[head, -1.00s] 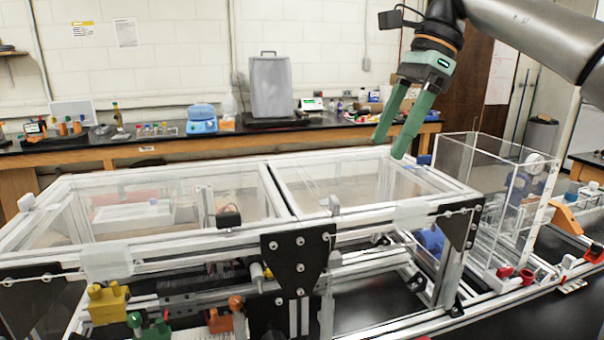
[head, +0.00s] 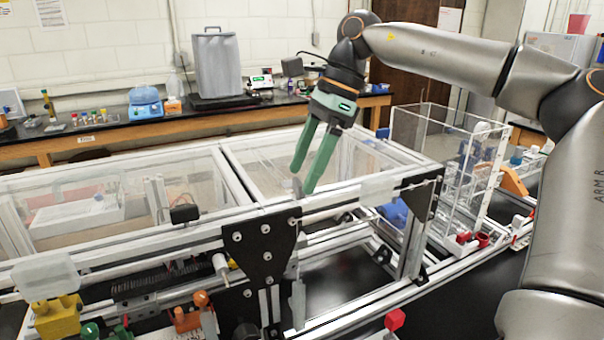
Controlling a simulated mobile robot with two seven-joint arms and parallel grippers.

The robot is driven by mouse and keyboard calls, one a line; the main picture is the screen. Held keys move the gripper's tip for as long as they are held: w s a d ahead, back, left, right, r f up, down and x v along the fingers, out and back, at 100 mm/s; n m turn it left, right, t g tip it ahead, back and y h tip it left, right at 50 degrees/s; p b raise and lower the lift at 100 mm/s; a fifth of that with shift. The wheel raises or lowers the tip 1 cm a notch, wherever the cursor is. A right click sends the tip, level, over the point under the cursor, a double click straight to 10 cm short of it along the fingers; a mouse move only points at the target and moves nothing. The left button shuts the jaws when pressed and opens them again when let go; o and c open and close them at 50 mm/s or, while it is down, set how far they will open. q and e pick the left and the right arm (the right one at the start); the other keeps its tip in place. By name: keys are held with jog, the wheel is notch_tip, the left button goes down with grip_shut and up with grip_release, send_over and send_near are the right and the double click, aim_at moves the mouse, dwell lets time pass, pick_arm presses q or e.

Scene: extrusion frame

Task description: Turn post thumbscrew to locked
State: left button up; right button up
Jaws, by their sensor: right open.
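My right gripper (head: 302,181) has green fingers that point down, open, over the front top rail of the extrusion frame (head: 330,205). A small grey upright tab (head: 297,187) stands on that rail right at the fingertips, above the black corner plate (head: 262,240). It may be the post thumbscrew; I cannot tell whether the fingers touch it, nor whether it is locked. A pale cylindrical knob (head: 221,265) also sticks out left of the plate. My left gripper is not in view.
Clear panels (head: 285,160) cover the frame top. A clear open box (head: 440,140) stands right of the frame. A yellow block (head: 57,317) and orange clamp (head: 187,318) sit at the lower left.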

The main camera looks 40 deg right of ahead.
jog(key=shift+x, duration=0.8)
jog(key=shift+c, duration=0.2)
grip_shut()
